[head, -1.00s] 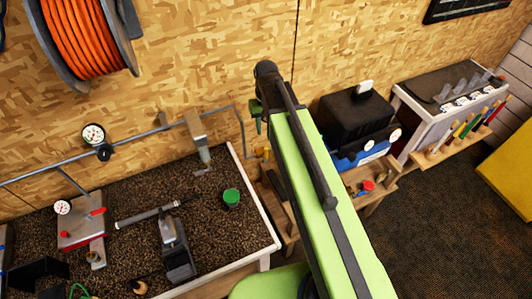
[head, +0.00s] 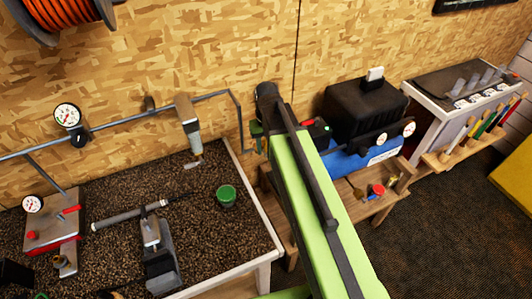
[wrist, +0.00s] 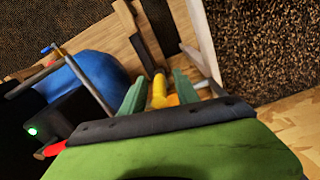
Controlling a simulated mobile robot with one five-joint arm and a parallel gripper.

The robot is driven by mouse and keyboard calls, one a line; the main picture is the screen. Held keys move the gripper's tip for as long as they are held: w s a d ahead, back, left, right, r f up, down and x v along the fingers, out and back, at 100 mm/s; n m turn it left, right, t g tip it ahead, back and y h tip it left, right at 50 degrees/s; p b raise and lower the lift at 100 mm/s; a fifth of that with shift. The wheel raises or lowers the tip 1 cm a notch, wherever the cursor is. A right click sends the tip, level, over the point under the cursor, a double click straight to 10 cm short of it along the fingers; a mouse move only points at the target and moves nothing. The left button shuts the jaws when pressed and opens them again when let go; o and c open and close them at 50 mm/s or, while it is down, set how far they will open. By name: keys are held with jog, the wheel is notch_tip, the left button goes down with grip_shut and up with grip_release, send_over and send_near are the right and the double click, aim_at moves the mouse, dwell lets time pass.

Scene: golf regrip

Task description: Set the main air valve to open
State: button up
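In the wrist view a small yellow part (wrist: 159,90), which looks like a valve handle, shows between the two green fingers of my gripper (wrist: 160,88). The fingers are apart, with a gap seen on either side of the yellow part; I cannot tell how deep it sits between them. An orange patch shows beside it. In the head view my gripper (head: 257,135) is by the wall, near the pipe's lower end right of the bench. My arm hides the valve there, and its setting cannot be read.
A grey air pipe (head: 220,94) runs along the wall above the bench (head: 262,247). A blue compressor tank (head: 350,158) with a black top stands to the right on a low wooden stand; it is also left in the wrist view (wrist: 95,75). Open floor lies at the right front.

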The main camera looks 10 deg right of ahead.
jog(key=shift+r, duration=0.1)
grip_shut()
jog(key=shift+a, duration=0.1)
dwell(1.2)
